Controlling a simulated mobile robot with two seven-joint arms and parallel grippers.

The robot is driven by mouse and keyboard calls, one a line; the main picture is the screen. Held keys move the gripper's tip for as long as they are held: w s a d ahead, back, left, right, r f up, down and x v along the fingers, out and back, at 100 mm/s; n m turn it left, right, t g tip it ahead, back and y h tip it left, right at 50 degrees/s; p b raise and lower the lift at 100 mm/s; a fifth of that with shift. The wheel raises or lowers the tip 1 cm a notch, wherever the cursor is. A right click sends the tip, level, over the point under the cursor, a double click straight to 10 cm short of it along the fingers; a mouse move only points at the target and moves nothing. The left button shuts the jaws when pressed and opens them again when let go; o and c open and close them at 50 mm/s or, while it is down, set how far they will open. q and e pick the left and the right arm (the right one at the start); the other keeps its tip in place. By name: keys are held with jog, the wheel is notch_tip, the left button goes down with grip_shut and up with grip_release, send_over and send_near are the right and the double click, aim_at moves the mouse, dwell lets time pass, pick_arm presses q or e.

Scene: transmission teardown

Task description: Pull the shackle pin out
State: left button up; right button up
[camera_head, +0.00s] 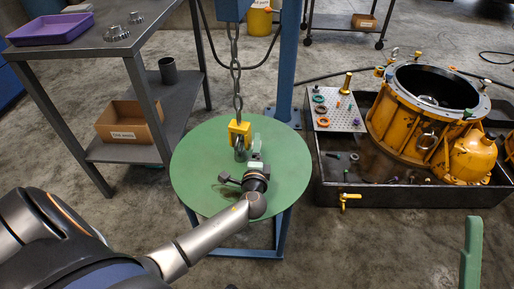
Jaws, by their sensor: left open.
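My left gripper (256,164) reaches over the round green table (192,172), its arm coming in from the lower left. It is open, just below and right of a hanging chain's end. A small grey-green piece (256,144), perhaps the shackle, stands just beyond the fingers, beside the hook. The yellow hook block (239,130) hangs on the chain (236,75) above the table. The shackle pin is too small or too hidden by my gripper to make out. I cannot tell whether the fingers touch anything. My right gripper is out of view.
A yellow transmission housing (400,126) stands in a black tray (380,196) at right. A grey bench (85,48) with a purple tray (50,28) is at left. A blue post (288,60) rises behind the table. A green upright part (471,255) shows at lower right.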

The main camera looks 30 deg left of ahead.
pick_arm(q)
jog(key=shift+x, duration=1)
grip_shut()
dwell(0.8)
